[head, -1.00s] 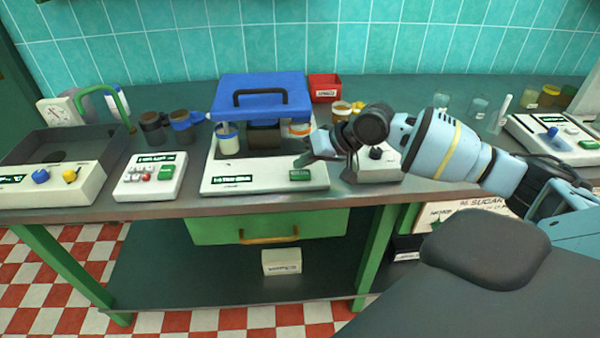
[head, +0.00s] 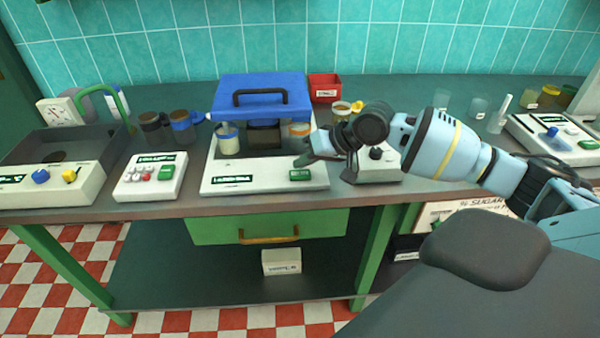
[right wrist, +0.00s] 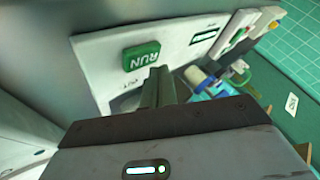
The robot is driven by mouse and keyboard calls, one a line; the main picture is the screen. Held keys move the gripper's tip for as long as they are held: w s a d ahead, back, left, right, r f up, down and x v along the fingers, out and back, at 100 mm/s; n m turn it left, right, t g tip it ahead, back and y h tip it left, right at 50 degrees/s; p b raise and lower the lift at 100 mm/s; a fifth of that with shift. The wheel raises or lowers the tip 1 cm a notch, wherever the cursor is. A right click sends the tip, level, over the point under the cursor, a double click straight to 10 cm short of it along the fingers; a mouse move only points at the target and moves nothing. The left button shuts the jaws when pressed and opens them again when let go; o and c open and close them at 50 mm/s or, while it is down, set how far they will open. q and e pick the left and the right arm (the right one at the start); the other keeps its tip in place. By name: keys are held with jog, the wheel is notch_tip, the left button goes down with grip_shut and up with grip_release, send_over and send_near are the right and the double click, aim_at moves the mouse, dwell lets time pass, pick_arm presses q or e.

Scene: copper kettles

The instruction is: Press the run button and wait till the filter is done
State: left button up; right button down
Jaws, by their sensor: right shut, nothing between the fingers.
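The filter machine (head: 218,180) is a white base with a blue lid (head: 262,84) with a black handle, closed over several jars. Its green run button (head: 300,174) is at the front right of the base. The right wrist view shows the button (right wrist: 141,57) marked RUN. My right gripper (head: 303,160) is shut and empty, its tip just behind the button in the head view. In the right wrist view the fingers (right wrist: 157,82) end beside the button, apparently not on it. I cannot tell if the button is pressed in. My left gripper is out of view.
A white keypad box (head: 150,177) and a grey tray unit (head: 50,185) stand to the left. A small white device (head: 378,170) is under my right wrist. A red bin (head: 324,87) and several jars stand behind. A green drawer (head: 220,229) is below the counter.

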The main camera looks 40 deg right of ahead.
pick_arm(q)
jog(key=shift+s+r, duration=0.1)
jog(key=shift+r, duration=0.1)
pick_arm(e)
jog(key=shift+f, duration=0.45)
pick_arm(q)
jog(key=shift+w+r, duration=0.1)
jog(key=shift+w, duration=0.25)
pick_arm(e)
jog(key=shift+f, duration=0.2)
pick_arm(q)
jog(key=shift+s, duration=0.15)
pick_arm(e)
jog(key=shift+f, duration=0.25)
pick_arm(q)
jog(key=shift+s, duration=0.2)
jog(key=shift+p, duration=0.3)
pick_arm(e)
jog(key=shift+r+p, duration=0.5)
jog(key=shift+r, duration=0.4)
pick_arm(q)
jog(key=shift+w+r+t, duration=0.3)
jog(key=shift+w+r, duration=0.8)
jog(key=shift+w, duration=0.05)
